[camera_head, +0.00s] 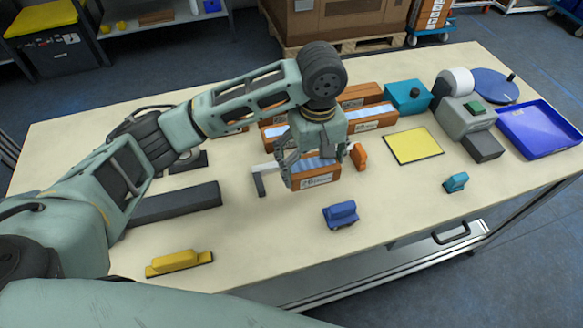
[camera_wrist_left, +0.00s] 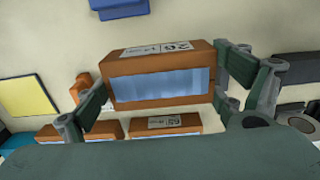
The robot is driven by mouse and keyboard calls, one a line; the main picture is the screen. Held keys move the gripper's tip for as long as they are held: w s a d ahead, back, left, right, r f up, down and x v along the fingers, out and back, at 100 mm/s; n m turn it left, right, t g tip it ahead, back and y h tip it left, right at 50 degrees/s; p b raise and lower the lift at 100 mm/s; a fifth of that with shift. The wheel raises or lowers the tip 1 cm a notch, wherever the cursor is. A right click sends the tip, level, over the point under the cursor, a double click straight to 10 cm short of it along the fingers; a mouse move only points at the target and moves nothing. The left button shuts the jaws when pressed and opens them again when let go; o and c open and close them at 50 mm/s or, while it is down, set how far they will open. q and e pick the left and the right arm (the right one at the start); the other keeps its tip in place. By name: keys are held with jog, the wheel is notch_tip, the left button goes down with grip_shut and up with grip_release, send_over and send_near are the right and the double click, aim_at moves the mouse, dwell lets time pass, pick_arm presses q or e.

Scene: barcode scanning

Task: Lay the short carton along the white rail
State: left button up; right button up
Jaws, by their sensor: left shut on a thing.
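My left gripper (camera_head: 315,160) is shut on a short orange-brown carton with a pale blue window (camera_head: 314,179). In the left wrist view the carton (camera_wrist_left: 160,76) spans crosswise between the two fingers, with a printed label on its far side. In the head view the carton is just right of the white rail (camera_head: 264,167), close to the tabletop. I cannot tell whether it touches the table or the rail. The rail has a dark end piece (camera_head: 260,185); the carton and gripper hide part of it. My right gripper is not in view.
Several similar cartons (camera_head: 366,123) lie behind the gripper. A yellow mat (camera_head: 413,146), a grey device (camera_head: 462,119) and a blue tray (camera_head: 542,128) are to the right. A blue block (camera_head: 341,215) and a yellow block (camera_head: 180,262) lie nearer. Table between them is clear.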

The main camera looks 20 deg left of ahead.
pick_arm(q)
jog(key=a+f, duration=0.1)
jog(key=a, duration=0.1)
jog(key=w+a+f, duration=0.1)
jog(key=w+a+f+p, duration=0.1)
jog(key=a, duration=0.1)
jog(key=shift+w+a+f, duration=0.25)
jog(key=shift+a, duration=0.1)
jog(key=shift+a+f, duration=0.1)
jog(key=shift+f, duration=0.1)
notch_tip(320, 180, down, 3)
jog(key=shift+f+p, duration=0.1)
jog(key=shift+p, duration=0.35)
jog(key=shift+w+f, duration=0.1)
jog(key=shift+f, duration=0.3)
jog(key=o, duration=1.3)
jog(key=shift+f, duration=0.1)
